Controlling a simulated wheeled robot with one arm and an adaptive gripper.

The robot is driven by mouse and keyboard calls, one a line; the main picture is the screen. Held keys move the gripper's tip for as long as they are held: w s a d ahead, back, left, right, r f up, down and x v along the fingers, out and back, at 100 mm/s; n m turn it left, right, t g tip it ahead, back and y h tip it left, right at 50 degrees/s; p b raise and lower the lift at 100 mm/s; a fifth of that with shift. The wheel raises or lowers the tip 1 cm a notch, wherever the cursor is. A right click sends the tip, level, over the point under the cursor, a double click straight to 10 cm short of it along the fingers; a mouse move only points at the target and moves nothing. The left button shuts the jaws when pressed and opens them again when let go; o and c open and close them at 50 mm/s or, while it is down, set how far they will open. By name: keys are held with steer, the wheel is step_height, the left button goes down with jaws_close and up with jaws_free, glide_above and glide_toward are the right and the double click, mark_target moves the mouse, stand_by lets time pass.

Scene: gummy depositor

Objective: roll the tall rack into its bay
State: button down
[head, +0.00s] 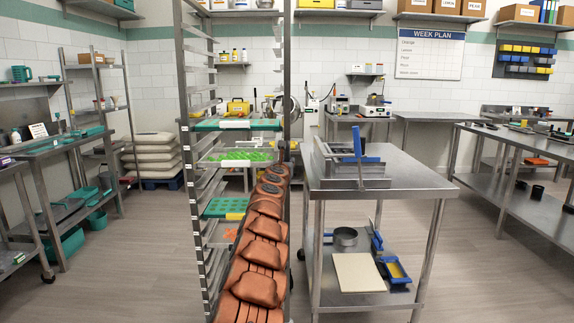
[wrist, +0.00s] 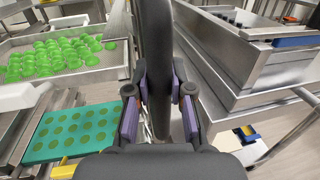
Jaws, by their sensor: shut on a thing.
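The tall rack (head: 188,190) is a steel frame with many side runners, standing upright in the middle of the head view. It holds a teal tray (head: 208,126), a tray of green gummies (head: 240,156) and a teal mould tray (head: 225,207); the gummies and mould tray (wrist: 75,130) also show in the wrist view. My arm reaches up to the rack's right side. My gripper (wrist: 160,112) has its purple-padded fingers on either side of a dark upright bar (wrist: 157,60), seemingly the rack's handle. My arm partly hides the lower rack. I cannot make out the bay.
A steel table (head: 400,170) with a metal hopper stands close on the rack's right, with a board and scraper on its lower shelf. Benches line the left and right. White sacks (head: 152,155) lie on a pallet behind left. Floor (head: 130,255) is clear left of the rack.

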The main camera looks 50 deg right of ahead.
steer(key=shift+s+d+f, duration=0.25)
steer(key=shift+s, duration=0.15)
steer(key=c, duration=1)
jaws_free()
steer(key=shift+s+r, duration=0.1)
steer(key=shift+s, duration=0.05)
steer(key=shift+r, duration=0.2)
steer(key=shift+w+a+r, duration=0.1)
steer(key=shift+w+r, duration=0.1)
steer(key=r, duration=0.9)
steer(key=shift+s+r, duration=0.1)
steer(key=shift+s, duration=0.1)
steer(key=shift+w, duration=0.1)
